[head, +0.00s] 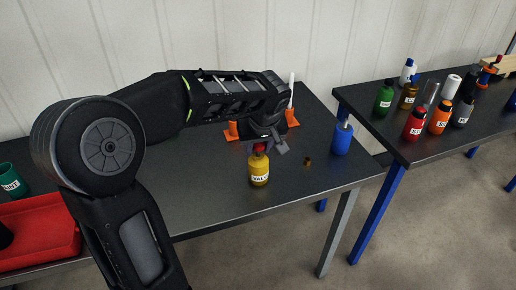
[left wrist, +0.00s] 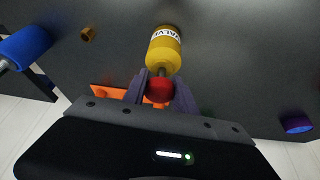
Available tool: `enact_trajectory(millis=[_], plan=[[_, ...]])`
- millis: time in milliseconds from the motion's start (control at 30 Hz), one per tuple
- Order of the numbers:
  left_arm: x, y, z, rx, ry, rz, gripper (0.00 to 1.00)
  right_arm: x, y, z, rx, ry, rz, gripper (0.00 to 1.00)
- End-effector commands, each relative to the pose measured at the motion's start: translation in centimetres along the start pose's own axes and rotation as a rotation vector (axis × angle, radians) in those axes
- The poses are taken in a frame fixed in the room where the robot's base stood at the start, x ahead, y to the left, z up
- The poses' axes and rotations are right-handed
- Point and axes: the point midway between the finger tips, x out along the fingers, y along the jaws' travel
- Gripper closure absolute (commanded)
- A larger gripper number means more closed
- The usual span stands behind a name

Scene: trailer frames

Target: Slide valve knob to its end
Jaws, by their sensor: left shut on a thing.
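The valve is a yellow cylinder (head: 259,173) labelled VALVE, standing upright on the dark table; it also shows in the left wrist view (left wrist: 164,52). Its red knob (left wrist: 159,89) is at the top. My left gripper (left wrist: 160,92) is shut on the red knob, with one dark finger on each side. In the head view the left gripper (head: 263,146) reaches down over the valve and hides most of the knob. My right gripper is in neither view.
A blue bottle (head: 342,138) stands right of the valve, and a small brass piece (head: 307,161) lies between them. An orange stand (head: 292,118) is behind the gripper. A red tray (head: 40,232) is at left. A second table (head: 420,155) at right holds several bottles.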

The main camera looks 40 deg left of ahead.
Motion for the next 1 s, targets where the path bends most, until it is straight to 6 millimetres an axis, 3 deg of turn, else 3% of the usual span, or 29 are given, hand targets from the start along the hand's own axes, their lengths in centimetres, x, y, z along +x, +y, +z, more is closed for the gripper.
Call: enact_trajectory(millis=[33, 467, 500, 767, 1000], plan=[[1.49, -0.29, 1.32, 0.003, -0.029, -0.014, 1.00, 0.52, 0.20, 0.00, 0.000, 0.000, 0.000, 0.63], [1.88, -0.50, 1.41, -0.005, -0.032, -0.017, 1.00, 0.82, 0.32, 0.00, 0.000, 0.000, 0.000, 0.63], [1.89, -0.51, 1.41, -0.005, -0.032, -0.017, 0.63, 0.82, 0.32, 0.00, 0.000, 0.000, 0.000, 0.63], [1.93, -0.61, 1.44, -0.005, -0.034, -0.020, 0.42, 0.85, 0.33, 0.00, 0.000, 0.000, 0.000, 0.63], [1.94, -0.71, 1.47, -0.005, -0.035, -0.024, 0.41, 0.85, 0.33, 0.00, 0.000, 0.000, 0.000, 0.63]])
